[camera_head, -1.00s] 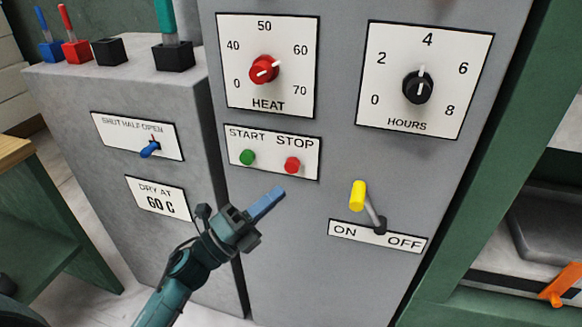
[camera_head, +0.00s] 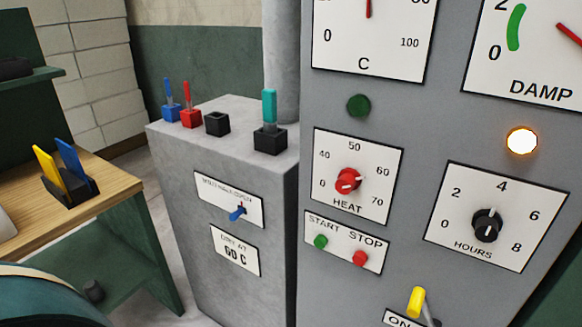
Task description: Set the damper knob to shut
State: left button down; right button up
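The damper knob (camera_head: 237,213) is a small blue knob on a white plate (camera_head: 250,215) lettered SHUT HALF OPEN, on the front of the low grey cabinet. Neither gripper shows in the head view. Part of my teal arm fills the bottom left corner, well apart from the knob.
The grey cabinet (camera_head: 176,240) carries several coloured sockets and a teal-handled lever (camera_head: 269,108) on top. The panel at right has a red heat knob (camera_head: 348,181), black hours knob (camera_head: 486,225) and yellow-tipped switch (camera_head: 416,302). A wooden bench (camera_head: 115,180) stands left.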

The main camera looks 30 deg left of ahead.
aim_at(234, 216)
jog(key=u, duration=1.3)
